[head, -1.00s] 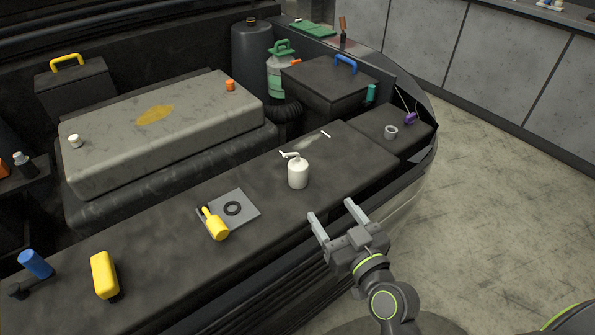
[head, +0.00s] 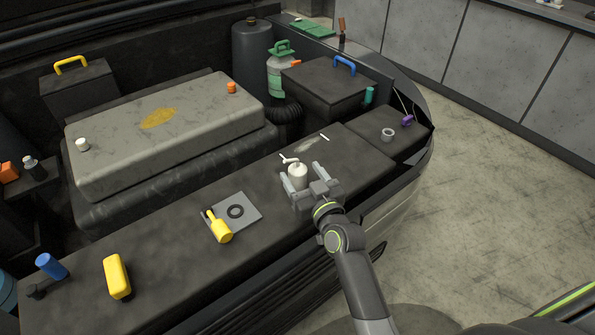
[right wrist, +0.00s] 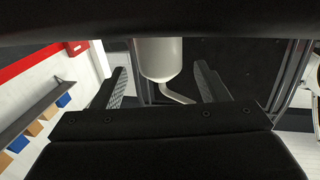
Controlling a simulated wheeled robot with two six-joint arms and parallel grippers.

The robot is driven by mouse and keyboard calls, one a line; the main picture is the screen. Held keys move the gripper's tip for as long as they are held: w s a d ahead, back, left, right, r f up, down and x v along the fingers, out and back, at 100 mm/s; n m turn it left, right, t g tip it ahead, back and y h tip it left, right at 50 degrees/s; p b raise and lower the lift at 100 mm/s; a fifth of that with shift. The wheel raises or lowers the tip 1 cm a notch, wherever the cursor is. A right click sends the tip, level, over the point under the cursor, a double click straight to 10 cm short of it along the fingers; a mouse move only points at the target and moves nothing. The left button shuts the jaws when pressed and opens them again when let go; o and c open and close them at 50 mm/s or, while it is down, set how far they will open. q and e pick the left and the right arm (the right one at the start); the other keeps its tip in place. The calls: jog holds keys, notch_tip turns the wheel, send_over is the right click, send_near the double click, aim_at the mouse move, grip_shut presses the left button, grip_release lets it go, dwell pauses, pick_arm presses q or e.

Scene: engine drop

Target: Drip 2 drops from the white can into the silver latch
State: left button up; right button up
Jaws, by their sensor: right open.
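The white can (head: 298,178) stands upright on the dark ledge, its thin spout pointing left in the head view. My right gripper (head: 304,181) is open, with one finger on either side of the can. In the right wrist view the white can (right wrist: 161,62) shows between the spread fingers of the right gripper (right wrist: 163,85), with a visible gap on both sides. I cannot make out for sure which part is the silver latch; a small silver-grey ring-shaped part (head: 388,134) sits on the ledge at the right. My left gripper does not show.
A grey plate (head: 242,203) with a black ring and a yellow-handled tool (head: 220,228) lie left of the can. A yellow bottle (head: 117,276) and a blue-handled part (head: 51,265) are farther left. A dark box with a blue handle (head: 344,65) stands behind.

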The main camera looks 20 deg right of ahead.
jog(key=shift+w+a, duration=0.15)
jog(key=shift+w, duration=0.55)
jog(key=shift+w+a, duration=0.1)
jog(key=shift+w, duration=0.6)
jog(key=c, duration=1.1)
